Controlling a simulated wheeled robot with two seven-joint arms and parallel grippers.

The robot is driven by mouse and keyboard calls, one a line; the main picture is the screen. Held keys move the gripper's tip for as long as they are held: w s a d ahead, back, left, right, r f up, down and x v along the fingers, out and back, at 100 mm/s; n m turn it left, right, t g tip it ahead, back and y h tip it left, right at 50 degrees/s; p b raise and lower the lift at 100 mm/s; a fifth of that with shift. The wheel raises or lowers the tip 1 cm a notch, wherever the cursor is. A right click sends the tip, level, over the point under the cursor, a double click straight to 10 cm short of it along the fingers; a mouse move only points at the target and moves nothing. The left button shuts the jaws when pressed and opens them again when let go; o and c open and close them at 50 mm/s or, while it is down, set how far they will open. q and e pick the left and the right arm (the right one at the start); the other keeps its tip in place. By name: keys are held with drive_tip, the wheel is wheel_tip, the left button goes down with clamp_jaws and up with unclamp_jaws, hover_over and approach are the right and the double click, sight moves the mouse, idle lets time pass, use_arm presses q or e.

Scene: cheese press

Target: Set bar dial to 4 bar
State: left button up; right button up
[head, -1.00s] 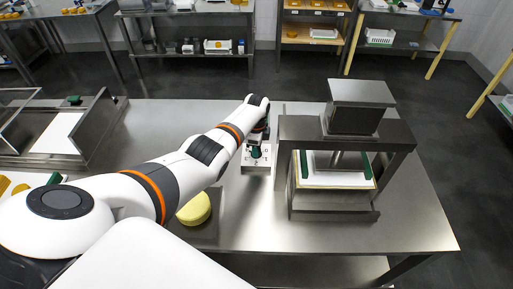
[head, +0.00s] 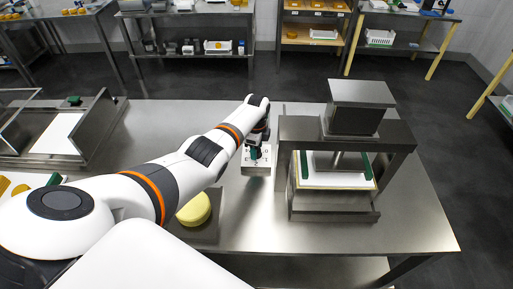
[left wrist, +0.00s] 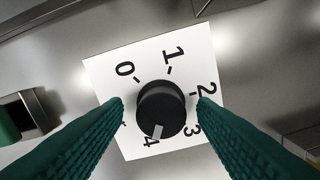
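The bar dial is a black round knob (left wrist: 161,106) on a white plate (left wrist: 100,78) marked 0 to 4, seen in the left wrist view. The knob's light pointer mark (left wrist: 157,131) points at the 4. In the head view the dial's box (head: 256,170) stands on the steel table, left of the press (head: 300,132). My left gripper (head: 255,153) is over the box. Its green fingers (left wrist: 160,100) are on either side of the knob in the left wrist view, with a visible gap on both sides. My right gripper is not in view.
The steel press stands close to the right of the dial box. A yellow cheese round (head: 194,209) lies near the table's front, beside my left arm. A steel-framed tray with a white board (head: 62,133) is at the left. The table behind the dial is clear.

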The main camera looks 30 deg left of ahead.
use_arm(q)
drive_tip(key=shift+r, duration=0.1)
drive_tip(key=shift+r, duration=0.3)
wheel_tip(320, 180, up, 11)
drive_tip(key=shift+r, duration=0.15)
idle(0.6)
